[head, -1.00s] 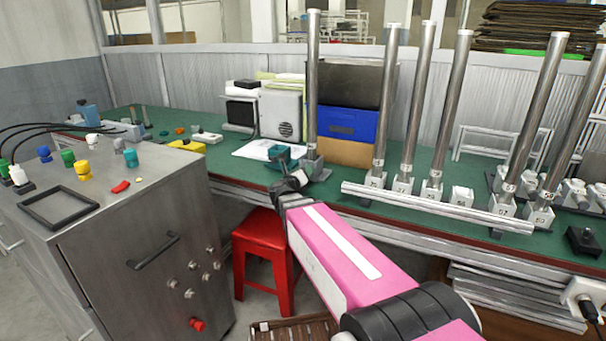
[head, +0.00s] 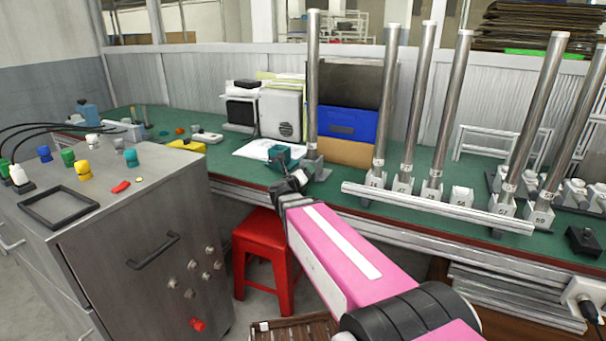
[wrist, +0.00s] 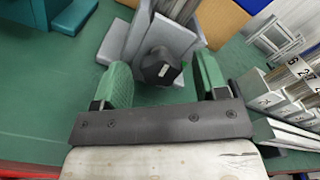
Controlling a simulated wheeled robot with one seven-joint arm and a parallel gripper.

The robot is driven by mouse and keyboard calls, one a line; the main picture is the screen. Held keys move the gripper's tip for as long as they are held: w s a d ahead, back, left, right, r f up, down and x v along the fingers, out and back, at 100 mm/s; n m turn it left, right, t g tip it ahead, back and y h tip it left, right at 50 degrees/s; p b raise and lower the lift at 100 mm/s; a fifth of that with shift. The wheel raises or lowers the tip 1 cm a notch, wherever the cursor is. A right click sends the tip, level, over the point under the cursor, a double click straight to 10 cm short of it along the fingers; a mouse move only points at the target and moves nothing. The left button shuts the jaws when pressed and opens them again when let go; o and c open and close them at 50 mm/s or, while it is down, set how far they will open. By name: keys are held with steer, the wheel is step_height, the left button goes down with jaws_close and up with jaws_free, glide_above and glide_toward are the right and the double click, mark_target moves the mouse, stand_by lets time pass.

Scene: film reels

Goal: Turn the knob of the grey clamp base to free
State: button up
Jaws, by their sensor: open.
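The grey clamp base (head: 314,164) stands on the green bench top at the foot of a tall metal pole. In the wrist view the grey clamp base (wrist: 186,38) shows close up, with a dark faceted knob (wrist: 159,67) facing me. My gripper (wrist: 163,78) is open, with one green-padded finger to the left of the knob and one to the right. Gaps show between the pads and the knob, so neither appears to touch it. In the head view my gripper (head: 290,184) is small beside the base, and the knob is hard to make out.
A teal object (head: 284,154) sits just left of the base. A blue box (head: 346,124) on a cardboard box stands behind it. Several numbered poles and a long metal bar (head: 435,207) are to the right. A red stool (head: 263,250) is below the bench.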

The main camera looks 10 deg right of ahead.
steer(key=v, duration=1)
steer(key=shift+s+a, duration=0.2)
steer(key=shift+s, duration=0.15)
